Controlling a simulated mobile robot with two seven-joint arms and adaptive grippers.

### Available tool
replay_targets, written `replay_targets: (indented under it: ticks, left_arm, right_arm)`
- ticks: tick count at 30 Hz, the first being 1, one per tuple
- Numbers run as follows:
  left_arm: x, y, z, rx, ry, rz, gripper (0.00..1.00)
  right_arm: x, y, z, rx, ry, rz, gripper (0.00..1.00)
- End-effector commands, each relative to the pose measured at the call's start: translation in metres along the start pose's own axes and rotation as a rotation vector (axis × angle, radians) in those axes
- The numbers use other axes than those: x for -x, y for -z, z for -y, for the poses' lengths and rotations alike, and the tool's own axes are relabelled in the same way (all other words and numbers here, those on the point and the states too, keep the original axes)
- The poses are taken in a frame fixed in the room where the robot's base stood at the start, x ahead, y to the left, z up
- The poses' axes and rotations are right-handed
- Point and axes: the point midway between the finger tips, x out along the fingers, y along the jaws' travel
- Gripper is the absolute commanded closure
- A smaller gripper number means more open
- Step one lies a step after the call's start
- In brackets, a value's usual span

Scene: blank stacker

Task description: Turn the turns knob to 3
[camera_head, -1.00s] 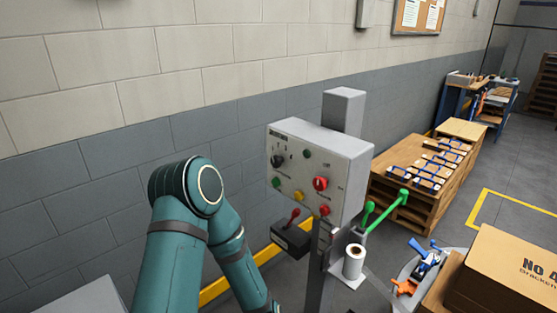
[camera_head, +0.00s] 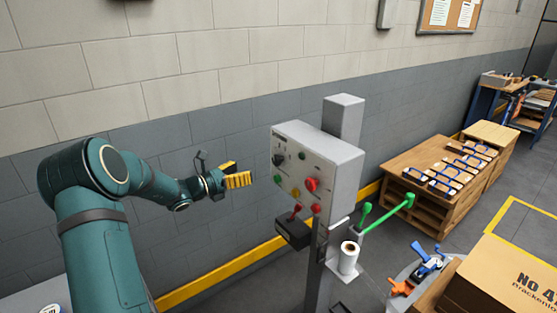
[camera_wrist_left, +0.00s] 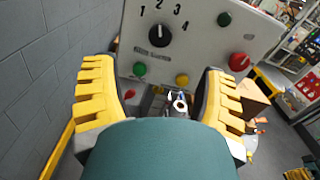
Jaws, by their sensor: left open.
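The turns knob (camera_head: 278,160) is a black dial at the upper left of the grey control box's (camera_head: 330,160) face. In the left wrist view the knob (camera_wrist_left: 159,33) has the numbers 1 to 4 printed around it and a label plate below. I cannot tell which number its pointer marks. My left gripper (camera_head: 238,176) is open and empty, with yellow ridged fingers, to the left of the panel and apart from it. In the left wrist view the gripper (camera_wrist_left: 160,72) frames the lower panel, with the knob above and between its fingers. My right gripper is not in view.
The panel also carries a red knob (camera_head: 311,184) and several coloured buttons. A dark box with a red lever (camera_head: 294,226) sits below it. A white roll (camera_head: 349,257) and green handles (camera_head: 387,209) stand to the right. The grey wall is behind the arm.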

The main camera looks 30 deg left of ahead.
Motion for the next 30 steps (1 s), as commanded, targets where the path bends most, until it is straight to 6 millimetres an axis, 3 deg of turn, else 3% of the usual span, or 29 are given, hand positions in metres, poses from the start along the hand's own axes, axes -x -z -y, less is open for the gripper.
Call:
replay_targets:
  ticks: [18,24,30]
  left_arm:
    - [-0.111,0.003,0.003,0.0,0.005,-0.004,0.28]
    - [-0.128,0.003,0.002,-0.001,0.004,-0.005,0.28]
    - [-0.131,0.003,0.002,-0.001,0.003,-0.005,0.28]
  right_arm:
    - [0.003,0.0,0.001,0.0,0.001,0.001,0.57]
    - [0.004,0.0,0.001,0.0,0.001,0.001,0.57]
    - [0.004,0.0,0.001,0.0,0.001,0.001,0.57]
